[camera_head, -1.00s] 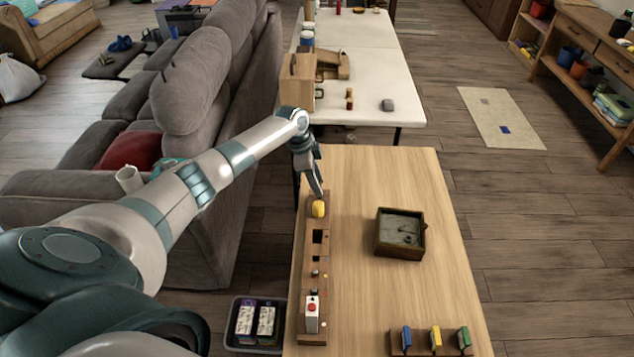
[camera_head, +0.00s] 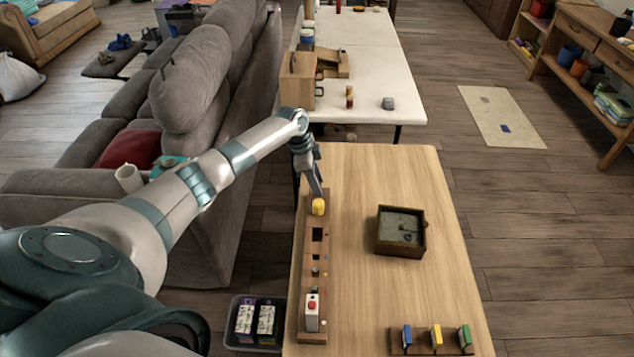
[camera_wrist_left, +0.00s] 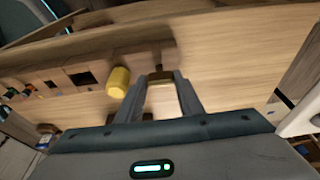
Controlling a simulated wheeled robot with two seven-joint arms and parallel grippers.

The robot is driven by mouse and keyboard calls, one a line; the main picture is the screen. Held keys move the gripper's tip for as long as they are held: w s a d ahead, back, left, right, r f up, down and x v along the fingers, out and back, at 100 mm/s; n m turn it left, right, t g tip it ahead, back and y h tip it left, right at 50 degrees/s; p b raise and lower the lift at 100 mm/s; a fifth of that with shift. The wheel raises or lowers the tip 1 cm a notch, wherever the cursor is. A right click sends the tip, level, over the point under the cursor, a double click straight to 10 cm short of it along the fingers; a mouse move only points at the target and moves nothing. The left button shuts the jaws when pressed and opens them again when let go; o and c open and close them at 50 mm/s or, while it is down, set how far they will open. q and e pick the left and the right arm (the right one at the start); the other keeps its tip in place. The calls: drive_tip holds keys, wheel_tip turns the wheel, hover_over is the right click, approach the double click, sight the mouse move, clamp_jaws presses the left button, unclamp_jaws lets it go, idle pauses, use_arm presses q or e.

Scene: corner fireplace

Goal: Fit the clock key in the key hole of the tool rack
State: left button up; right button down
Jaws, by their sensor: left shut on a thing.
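The tool rack (camera_head: 318,246) is a long wooden strip along the left side of the near table, with several dark holes. A yellow cylinder (camera_head: 318,207) stands in it near its far end. A white piece with a red top (camera_head: 312,314) stands near its close end. My left gripper (camera_head: 318,190) is at the rack's far end, just beyond the yellow cylinder. In the left wrist view its fingers are shut on a small brass-coloured piece (camera_wrist_left: 160,77), seemingly the clock key, with a dark tip by the rack's end. Whether it sits in a hole I cannot tell. My right gripper is out of view.
A square dark-rimmed tray (camera_head: 385,247) stands mid-table. A low wooden holder (camera_head: 420,349) with blue, yellow and green pieces is at the near edge. A grey bin (camera_head: 234,340) stands left of the table, beside the sofa (camera_head: 215,110). The table's right side is clear.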

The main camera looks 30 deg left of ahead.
use_arm(q)
drive_tip(key=shift+f+b, duration=0.65)
drive_tip(key=shift+f, duration=0.35)
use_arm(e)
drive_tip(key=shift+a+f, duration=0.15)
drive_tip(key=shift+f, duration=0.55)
use_arm(q)
drive_tip(key=o, duration=1)
drive_tip(key=shift+o, duration=0.2)
drive_tip(key=shift+a+r, duration=0.15)
drive_tip(key=shift+r, duration=0.25)
drive_tip(key=b+v, duration=0.3)
drive_tip(key=v, duration=1.3)
drive_tip(key=shift+r, duration=0.25)
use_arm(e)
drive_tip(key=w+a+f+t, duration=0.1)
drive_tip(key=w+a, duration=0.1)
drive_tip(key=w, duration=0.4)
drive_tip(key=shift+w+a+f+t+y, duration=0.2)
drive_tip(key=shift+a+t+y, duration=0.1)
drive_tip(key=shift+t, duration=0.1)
use_arm(q)
drive_tip(key=shift+s, duration=0.15)
drive_tip(key=shift+s+f, duration=0.1)
